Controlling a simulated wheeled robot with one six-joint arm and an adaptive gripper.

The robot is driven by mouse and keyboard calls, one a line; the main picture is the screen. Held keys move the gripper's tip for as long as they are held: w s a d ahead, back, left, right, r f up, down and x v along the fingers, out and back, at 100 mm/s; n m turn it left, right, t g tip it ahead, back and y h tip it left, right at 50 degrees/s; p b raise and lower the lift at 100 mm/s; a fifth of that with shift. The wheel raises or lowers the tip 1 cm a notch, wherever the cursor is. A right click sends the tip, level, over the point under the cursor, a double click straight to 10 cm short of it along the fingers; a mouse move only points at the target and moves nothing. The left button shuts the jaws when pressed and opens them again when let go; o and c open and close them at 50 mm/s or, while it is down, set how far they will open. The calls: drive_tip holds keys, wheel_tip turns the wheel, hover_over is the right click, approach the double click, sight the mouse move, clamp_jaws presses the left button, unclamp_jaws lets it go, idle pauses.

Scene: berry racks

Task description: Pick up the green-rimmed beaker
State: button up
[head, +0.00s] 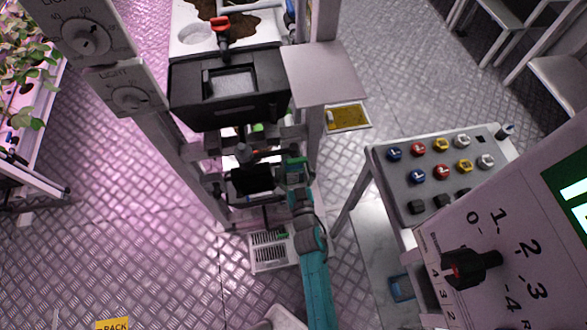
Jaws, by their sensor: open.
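My teal arm reaches up from the bottom centre, and my gripper (246,155) is at its far end, among dark parts of the rack below a black box. It is small and partly lost against these parts; it is open, and nothing shows between its fingers. A small green patch (258,127) shows just beyond the gripper, under the front edge of the black box. It may be part of the green-rimmed beaker, but I cannot make out a beaker's shape. The box and rack parts hide most of that spot.
The black box (228,86) and a grey plate (326,74) overhang the gripper. Light dials (131,98) stand at left. A button panel (440,165) and a large dial panel (500,250) crowd the right.

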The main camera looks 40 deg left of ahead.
drive_tip(key=c, duration=1.2)
drive_tip(key=shift+r, duration=0.15)
drive_tip(key=shift+c, duration=0.2)
